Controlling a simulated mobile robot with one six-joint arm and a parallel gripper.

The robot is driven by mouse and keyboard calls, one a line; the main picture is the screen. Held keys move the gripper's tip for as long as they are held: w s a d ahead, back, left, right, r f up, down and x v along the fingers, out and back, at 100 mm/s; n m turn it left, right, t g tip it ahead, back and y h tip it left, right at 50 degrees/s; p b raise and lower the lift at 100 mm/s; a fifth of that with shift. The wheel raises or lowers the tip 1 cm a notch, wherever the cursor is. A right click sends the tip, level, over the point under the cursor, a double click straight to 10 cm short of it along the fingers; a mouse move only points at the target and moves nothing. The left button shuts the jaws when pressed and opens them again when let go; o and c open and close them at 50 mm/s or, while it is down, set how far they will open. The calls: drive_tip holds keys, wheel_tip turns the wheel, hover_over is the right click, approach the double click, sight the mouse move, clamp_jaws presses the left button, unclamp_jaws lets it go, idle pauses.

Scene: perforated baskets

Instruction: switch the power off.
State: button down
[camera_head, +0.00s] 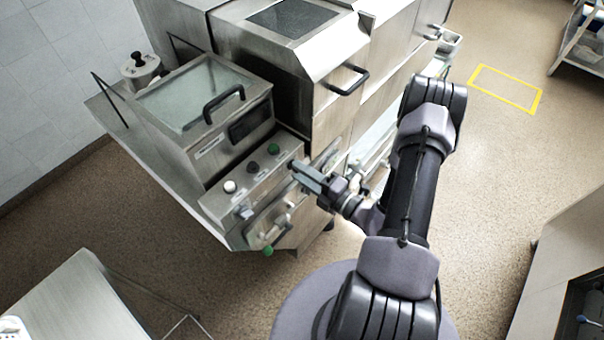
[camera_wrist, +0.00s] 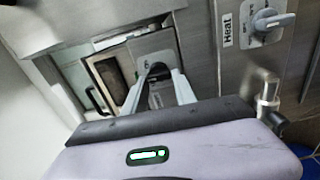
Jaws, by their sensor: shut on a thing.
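A steel machine's control panel (camera_head: 215,204) faces my gripper (camera_head: 303,176), whose fingers reach the right end of its front face. In the wrist view my gripper (camera_wrist: 158,86) has its two pale fingers on either side of a dark switch knob (camera_wrist: 157,70), set on a light plate. It is shut on this knob. The fingers hide part of the knob, and its label cannot be read. A grey rotary knob (camera_wrist: 271,22) beside a "Heat" label (camera_wrist: 227,29) sits to the right in the wrist view, apart from my gripper.
The panel top carries a white button (camera_head: 230,187), a black button (camera_head: 253,166) and a green button (camera_head: 274,149). A glass-lidded tank (camera_head: 190,98) with a black handle stands behind. A steel table (camera_head: 75,300) is at lower left. Open floor lies right of my arm.

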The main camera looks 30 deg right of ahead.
drive_tip(key=shift+d+f+n+b, duration=0.15)
drive_tip(key=shift+n+b, duration=0.8)
drive_tip(key=shift+n, duration=1.35)
drive_tip(key=shift+a+f+n+b, duration=0.1)
drive_tip(key=shift+n+b, duration=0.8)
drive_tip(key=shift+n, duration=1.4)
drive_tip(key=c, duration=1)
unclamp_jaws()
drive_tip(key=shift+d, duration=0.1)
drive_tip(key=p+v, duration=0.1)
drive_tip(key=v, duration=1.6)
drive_tip(key=shift+s, duration=0.2)
